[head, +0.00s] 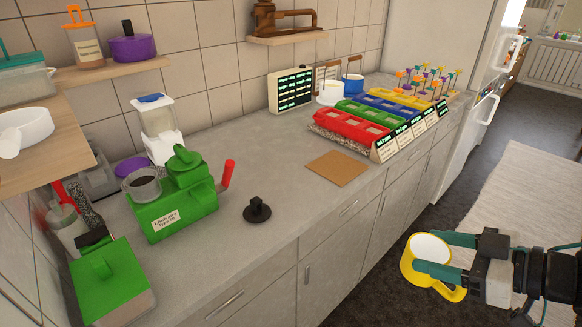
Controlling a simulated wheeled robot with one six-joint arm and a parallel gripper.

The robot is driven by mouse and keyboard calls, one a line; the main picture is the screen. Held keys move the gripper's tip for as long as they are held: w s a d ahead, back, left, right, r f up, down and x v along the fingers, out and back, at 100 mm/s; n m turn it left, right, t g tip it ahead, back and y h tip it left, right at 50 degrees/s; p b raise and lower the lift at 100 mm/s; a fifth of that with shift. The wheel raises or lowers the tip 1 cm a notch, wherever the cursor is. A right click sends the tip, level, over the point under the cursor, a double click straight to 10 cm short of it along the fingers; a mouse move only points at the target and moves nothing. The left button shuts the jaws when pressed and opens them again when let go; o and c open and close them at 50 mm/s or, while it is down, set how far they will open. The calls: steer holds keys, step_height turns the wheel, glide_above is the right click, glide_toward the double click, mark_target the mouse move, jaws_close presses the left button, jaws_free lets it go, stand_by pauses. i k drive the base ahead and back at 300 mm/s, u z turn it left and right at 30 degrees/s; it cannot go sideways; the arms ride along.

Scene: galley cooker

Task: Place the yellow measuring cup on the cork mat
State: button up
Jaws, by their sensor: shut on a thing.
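The yellow measuring cup (408,269) has a white inside and a yellow handle. My gripper (428,258) is shut on it at the lower right of the head view, with one green finger across its top side and the other at its lower side. The cup is held over the floor, in front of the cabinet fronts and apart from the counter. The cork mat (337,168) is a flat brown square near the counter's front edge, and it is bare. The cup's underside is hidden.
Red, green, blue and yellow trays (352,130) with label cards stand just behind and right of the mat. A black knobbed object (257,210) and a green machine (178,195) with a red handle stand to its left. The grey counter (285,180) is clear around the mat's left side.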

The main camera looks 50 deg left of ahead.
mark_target(335, 165)
steer(key=u, duration=0.6)
steer(key=i, duration=1.2)
steer(key=u, duration=0.15)
